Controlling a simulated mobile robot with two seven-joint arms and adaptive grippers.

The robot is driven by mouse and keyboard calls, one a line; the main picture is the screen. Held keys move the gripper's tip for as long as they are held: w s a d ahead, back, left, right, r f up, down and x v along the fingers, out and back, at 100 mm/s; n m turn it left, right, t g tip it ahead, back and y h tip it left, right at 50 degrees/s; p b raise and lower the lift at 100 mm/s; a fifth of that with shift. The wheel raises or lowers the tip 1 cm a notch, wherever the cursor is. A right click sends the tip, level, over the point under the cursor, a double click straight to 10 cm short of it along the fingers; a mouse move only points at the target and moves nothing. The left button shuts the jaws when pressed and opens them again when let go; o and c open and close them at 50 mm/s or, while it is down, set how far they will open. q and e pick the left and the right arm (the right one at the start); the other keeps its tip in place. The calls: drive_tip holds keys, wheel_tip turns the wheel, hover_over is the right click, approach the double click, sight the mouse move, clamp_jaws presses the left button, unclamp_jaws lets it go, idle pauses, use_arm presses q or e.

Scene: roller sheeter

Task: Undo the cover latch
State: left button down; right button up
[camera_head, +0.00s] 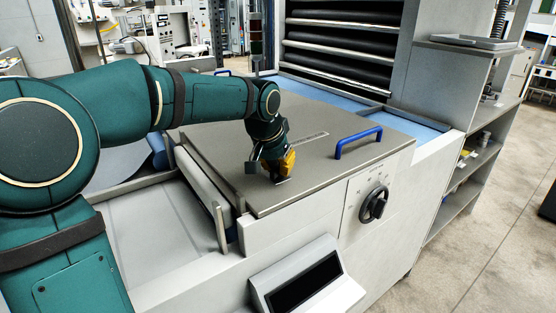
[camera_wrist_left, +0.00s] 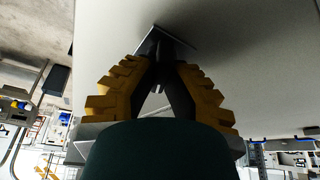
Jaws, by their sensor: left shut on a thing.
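The wide grey metal cover (camera_head: 215,145) lies flat and closed on the sheeter, with a blue handle (camera_head: 358,142) on its right part. My left gripper (camera_head: 278,176), with yellow finger pads, is at the cover's front part, left of the handle. In the left wrist view my left gripper (camera_wrist_left: 160,58) has its dark fingertips drawn together at a small dark flat piece, which looks like the cover latch (camera_wrist_left: 175,36), against a pale grey surface. The fingertips hide most of the latch, so its position cannot be told. My right gripper is not in view.
A black rotary knob (camera_head: 374,204) is on the white front panel. A tilted display box (camera_head: 303,282) stands out below it. A pale tray (camera_head: 150,225) lies left of the cover. Dark rollers (camera_head: 345,48) stand behind. Open floor is at the right.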

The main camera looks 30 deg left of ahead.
use_arm(q)
drive_tip(key=m, duration=0.2)
drive_tip(key=m+h+p, duration=0.1)
drive_tip(key=m, duration=0.1)
drive_tip(key=shift+f+m+g+h+p, duration=0.15)
drive_tip(key=shift+m+g+h+p, duration=0.15)
drive_tip(key=shift+m, duration=0.1)
idle(0.4)
drive_tip(key=c, duration=1)
unclamp_jaws()
drive_tip(key=shift+r, duration=0.2)
drive_tip(key=shift+s+a+r, duration=0.1)
drive_tip(key=shift+r, duration=0.25)
drive_tip(key=v, duration=1.1)
